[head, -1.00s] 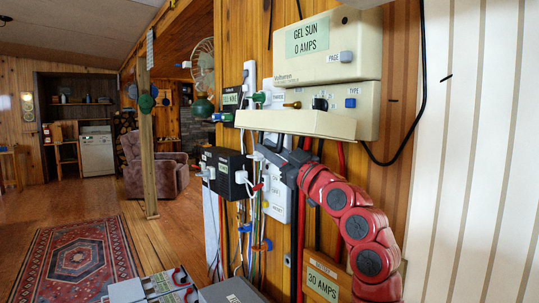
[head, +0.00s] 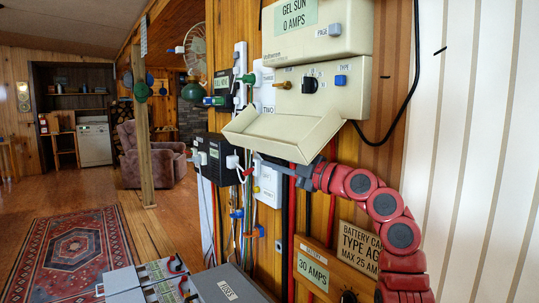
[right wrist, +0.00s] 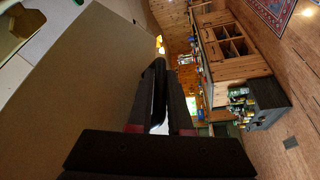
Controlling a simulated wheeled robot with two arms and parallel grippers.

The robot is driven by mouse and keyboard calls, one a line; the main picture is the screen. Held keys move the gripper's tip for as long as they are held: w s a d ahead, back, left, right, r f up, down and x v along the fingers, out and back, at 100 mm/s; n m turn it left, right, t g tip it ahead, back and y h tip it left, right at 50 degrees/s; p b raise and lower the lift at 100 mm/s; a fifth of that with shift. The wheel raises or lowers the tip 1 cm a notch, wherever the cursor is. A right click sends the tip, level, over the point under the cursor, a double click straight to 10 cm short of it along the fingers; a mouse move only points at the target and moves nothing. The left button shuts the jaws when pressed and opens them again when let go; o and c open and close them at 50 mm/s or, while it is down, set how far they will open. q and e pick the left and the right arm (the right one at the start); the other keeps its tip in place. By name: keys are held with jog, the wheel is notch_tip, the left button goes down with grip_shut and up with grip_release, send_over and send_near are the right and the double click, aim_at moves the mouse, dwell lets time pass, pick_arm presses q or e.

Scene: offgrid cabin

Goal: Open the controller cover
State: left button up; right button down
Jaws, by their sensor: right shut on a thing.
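The controller (head: 322,84) is a beige box on the wooden wall, with a "GEL SUN 0 AMPS" display (head: 296,13) on its upper part. Its cover (head: 285,132), a beige tray-like flap, hangs swung down and out, tilted. The panel above it shows a black knob (head: 309,85), a brass knob (head: 283,85) and a blue TYPE button (head: 341,80). My right gripper (head: 262,160) is at the cover's lower edge and is shut on it; the contact is partly hidden. In the right wrist view the fingers (right wrist: 167,97) are beside a large tan surface, the cover (right wrist: 95,85). My left gripper is not in view.
Black boxes (head: 214,155) with plugs and hanging cables are left of the cover. A black cable (head: 417,70) loops at the right. The floor at the left is open.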

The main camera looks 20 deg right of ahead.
aim_at(280, 156)
jog(key=shift+w+d+f, duration=0.2)
jog(key=shift+d+f, duration=0.1)
jog(key=shift+d, duration=0.1)
jog(key=c, duration=0.8)
grip_release()
jog(key=shift+c, duration=0.2)
jog(key=r, duration=0.2)
jog(key=s+r, duration=0.1)
jog(key=shift+a+r, duration=0.3)
jog(key=shift+r, duration=0.05)
jog(key=s+a, duration=0.1)
jog(key=s, duration=0.3)
jog(key=s+a+r, duration=0.1)
jog(key=s, duration=0.4)
jog(key=s+a, duration=0.1)
jog(key=s, duration=0.3)
jog(key=shift+s+a+r, duration=0.15)
jog(key=shift+s+r, duration=0.1)
jog(key=shift+s, duration=0.05)
jog(key=shift+s+f, duration=0.15)
jog(key=shift+s, duration=0.3)
